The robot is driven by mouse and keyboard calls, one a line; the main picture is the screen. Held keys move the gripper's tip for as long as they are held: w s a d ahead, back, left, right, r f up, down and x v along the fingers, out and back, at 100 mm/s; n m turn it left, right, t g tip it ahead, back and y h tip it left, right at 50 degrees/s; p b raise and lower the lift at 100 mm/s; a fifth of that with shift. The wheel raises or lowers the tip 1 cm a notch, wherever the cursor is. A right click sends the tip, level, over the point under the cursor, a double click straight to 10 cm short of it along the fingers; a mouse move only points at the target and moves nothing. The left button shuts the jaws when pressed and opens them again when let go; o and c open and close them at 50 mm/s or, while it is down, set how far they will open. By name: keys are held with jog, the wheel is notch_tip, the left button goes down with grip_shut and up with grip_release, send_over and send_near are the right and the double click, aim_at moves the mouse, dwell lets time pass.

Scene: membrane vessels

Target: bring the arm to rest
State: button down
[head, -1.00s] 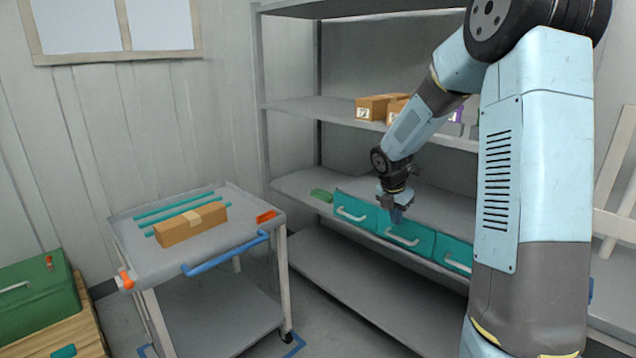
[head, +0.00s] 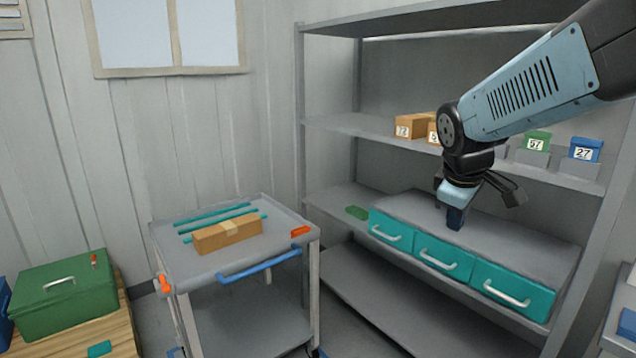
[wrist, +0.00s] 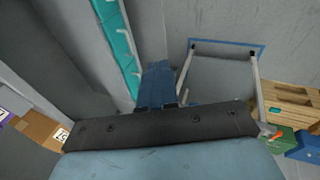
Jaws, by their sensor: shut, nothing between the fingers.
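My gripper (head: 455,217) hangs at the end of my arm in front of the shelf rack, fingers pointing down, just above or in front of the grey top of the teal drawer unit in the head view. I cannot tell whether it touches the unit. Its blue fingers (wrist: 158,85) are together and empty in the wrist view. My arm reaches in from the upper right of the head view and hides part of the middle shelf.
The drawer unit (head: 445,259) has teal fronts and stands on the grey rack (head: 340,196). Numbered boxes (head: 536,141) sit on the middle shelf. A trolley (head: 268,263) carrying a cardboard box (head: 228,234) stands left. A green case (head: 66,290) rests on a wooden crate. Floor between is partly clear.

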jog(key=s+a+r+m+t+y, duration=0.1)
jog(key=s+a+m+y, duration=0.1)
jog(key=s+m, duration=0.6)
jog(key=shift+s+a+r+m+t, duration=0.3)
jog(key=shift+s+a+r+m, duration=0.15)
jog(key=shift+s, duration=1.95)
